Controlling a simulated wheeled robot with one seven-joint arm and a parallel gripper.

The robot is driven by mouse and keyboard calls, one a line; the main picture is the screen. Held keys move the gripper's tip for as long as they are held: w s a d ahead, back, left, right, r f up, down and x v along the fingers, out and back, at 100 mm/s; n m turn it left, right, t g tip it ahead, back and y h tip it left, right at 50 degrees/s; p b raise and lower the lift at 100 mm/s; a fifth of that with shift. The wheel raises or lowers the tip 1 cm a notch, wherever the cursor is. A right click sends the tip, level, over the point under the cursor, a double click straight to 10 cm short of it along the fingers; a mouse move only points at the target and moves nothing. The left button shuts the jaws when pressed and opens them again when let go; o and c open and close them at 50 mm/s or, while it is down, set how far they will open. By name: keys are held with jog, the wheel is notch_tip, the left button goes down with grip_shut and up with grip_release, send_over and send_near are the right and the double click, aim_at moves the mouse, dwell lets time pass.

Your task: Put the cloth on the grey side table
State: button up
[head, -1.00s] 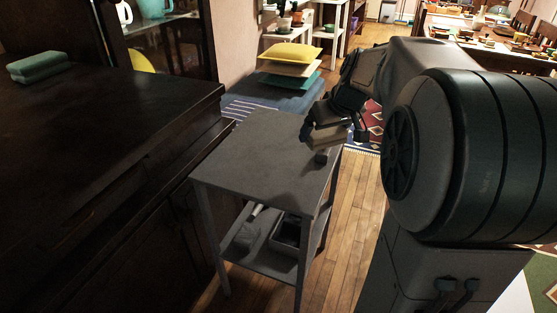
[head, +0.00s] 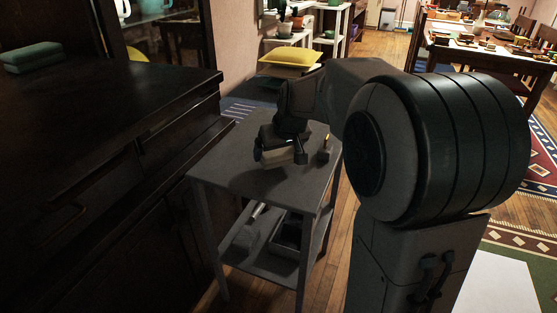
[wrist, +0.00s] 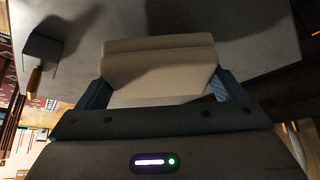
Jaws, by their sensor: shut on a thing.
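My gripper (head: 280,155) is low over the top of the grey side table (head: 222,163), shut on a beige folded cloth (head: 284,158). In the wrist view the cloth (wrist: 158,72) is a thick folded block between the two fingers of my gripper (wrist: 160,88). The grey table top (wrist: 260,45) fills much of the view behind it. The cloth is over the table top, inside its edges. I cannot tell whether its underside touches the table.
A small dark object with a brass-coloured part (head: 325,148) is on the table top, right of the cloth. A brush-like item (head: 246,232) and a dark box (head: 287,233) are on the lower shelf. A dark cabinet (head: 110,120) with a green folded thing (head: 32,57) stands left.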

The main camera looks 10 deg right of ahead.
jog(key=shift+f, duration=1.25)
jog(key=shift+b, duration=0.3)
jog(key=shift+f, duration=0.2)
jog(key=o, duration=1)
jog(key=shift+r, duration=0.1)
jog(key=shift+r, duration=0.25)
jog(key=p+v, duration=0.3)
jog(key=v, duration=0.9)
jog(key=s+f+g, duration=0.1)
jog(key=s+f, duration=0.3)
jog(key=s, duration=0.3)
jog(key=s+a+f+m+g, duration=0.1)
jog(key=s+f+g, duration=0.1)
jog(key=s+f, duration=0.2)
jog(key=s+f+g+h, duration=0.1)
jog(key=s+f, duration=0.4)
jog(key=s, duration=0.5)
jog(key=shift+s+a+m+g, duration=0.1)
jog(key=shift+a+m+g, duration=0.2)
jog(key=shift+g, duration=0.1)
